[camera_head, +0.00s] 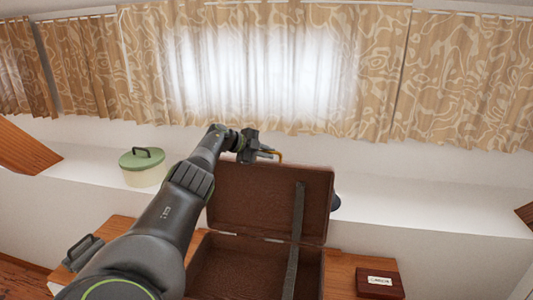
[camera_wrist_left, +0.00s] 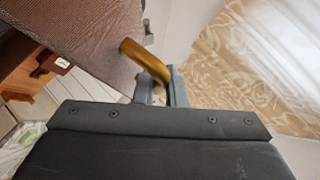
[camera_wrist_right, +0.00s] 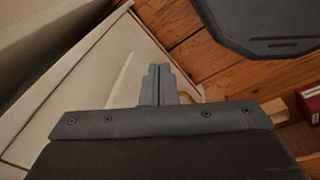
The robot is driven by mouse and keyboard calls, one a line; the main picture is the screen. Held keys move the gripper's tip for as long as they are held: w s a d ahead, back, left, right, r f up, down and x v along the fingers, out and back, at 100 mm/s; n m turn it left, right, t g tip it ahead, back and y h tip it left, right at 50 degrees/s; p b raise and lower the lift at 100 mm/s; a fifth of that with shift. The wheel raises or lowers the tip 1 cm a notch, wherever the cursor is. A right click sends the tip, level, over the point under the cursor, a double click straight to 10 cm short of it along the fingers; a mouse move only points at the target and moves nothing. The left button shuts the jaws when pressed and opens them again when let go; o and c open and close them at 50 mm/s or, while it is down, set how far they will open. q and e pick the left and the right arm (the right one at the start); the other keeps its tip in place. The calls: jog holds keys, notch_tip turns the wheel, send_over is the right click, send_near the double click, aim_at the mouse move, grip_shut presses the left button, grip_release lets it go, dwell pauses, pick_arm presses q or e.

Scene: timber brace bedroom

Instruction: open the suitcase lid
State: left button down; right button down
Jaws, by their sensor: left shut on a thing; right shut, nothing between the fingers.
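The brown suitcase has its lid (camera_head: 265,200) raised to about upright, with its inner face showing. The open base (camera_head: 225,262) lies below on a wooden surface. A dark strap (camera_head: 297,225) hangs from the lid down into the base. My left gripper (camera_head: 268,153) is at the lid's top edge, shut on the brass-coloured handle (camera_wrist_left: 145,60), which also shows in the head view (camera_head: 281,157). My left arm covers the left side of the base. My right gripper (camera_wrist_right: 160,85) is shut and empty in the right wrist view. I do not make it out in the head view.
A red-brown box (camera_head: 379,282) with a pale label lies right of the suitcase on the wooden top (camera_head: 341,272). A pot with a green lid (camera_head: 143,166) stands on the white ledge (camera_head: 420,207) behind. Patterned curtains (camera_head: 455,80) hang above the ledge.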

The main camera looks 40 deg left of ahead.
pick_arm(q)
jog(key=c, duration=1.8)
grip_release()
jog(key=shift+o, duration=0.2)
jog(key=shift+a, duration=0.1)
jog(key=shift+v, duration=0.9)
jog(key=b+v, duration=0.4)
jog(key=v, duration=1.1)
jog(key=shift+s, duration=0.25)
jog(key=shift+w, duration=0.1)
